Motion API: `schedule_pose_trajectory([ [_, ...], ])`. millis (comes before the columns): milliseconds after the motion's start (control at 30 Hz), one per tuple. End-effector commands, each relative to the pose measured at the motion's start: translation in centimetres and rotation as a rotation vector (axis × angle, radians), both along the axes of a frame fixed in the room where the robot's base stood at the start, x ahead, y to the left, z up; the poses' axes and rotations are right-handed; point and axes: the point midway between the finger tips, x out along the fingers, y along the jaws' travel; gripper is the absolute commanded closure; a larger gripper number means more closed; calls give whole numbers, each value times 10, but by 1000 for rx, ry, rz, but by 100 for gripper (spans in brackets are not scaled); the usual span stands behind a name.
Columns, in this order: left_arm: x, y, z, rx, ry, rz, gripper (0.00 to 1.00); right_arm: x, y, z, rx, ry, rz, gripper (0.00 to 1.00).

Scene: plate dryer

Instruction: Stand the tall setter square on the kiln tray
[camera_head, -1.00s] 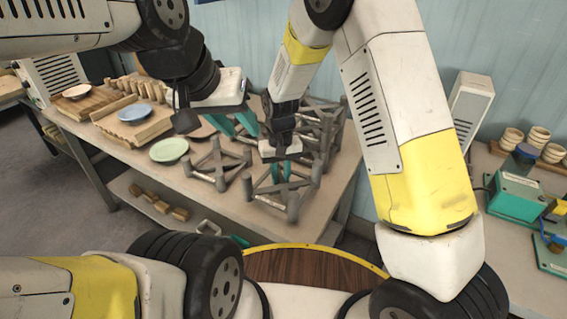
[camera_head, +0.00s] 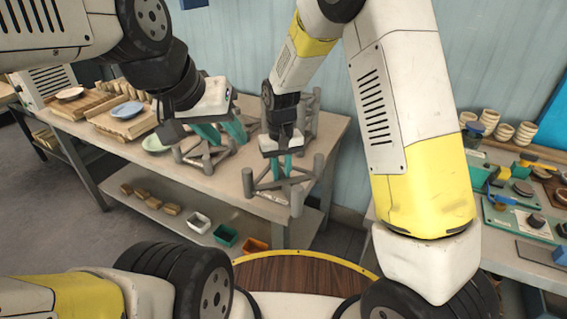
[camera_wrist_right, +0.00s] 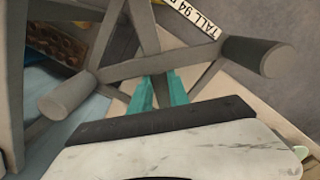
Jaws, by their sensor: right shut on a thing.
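My right gripper (camera_head: 282,168) is shut on a grey setter (camera_head: 297,199), a crossed-bar frame with round posts, near the table's front right edge. In the right wrist view the gripper's teal fingers (camera_wrist_right: 157,92) sit at the crossing of its bars, with posts (camera_wrist_right: 67,97) to either side. I cannot tell which surface is the kiln tray, nor whether the held setter touches the table.
More setter posts (camera_head: 309,112) stand behind my right gripper. A green plate (camera_head: 154,144), a blue plate (camera_head: 127,109) and wooden racks lie on the table's left. Small bins (camera_head: 225,235) and blocks sit on the lower shelf. A cluttered bench (camera_head: 520,215) stands at the right.

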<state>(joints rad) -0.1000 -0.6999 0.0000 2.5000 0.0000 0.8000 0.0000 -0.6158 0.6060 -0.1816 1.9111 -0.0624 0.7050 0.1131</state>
Motion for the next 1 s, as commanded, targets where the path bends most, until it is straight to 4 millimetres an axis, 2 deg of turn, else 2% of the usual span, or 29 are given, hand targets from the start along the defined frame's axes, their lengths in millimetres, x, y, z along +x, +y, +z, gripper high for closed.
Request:
schedule_pose_trajectory([
  [433,0,0,0,0,0,0,64,0,1,42,2,-1,-1,100],
  [1000,0,0,0,0,0,0,64,0,1,47,1,-1,0,100],
])
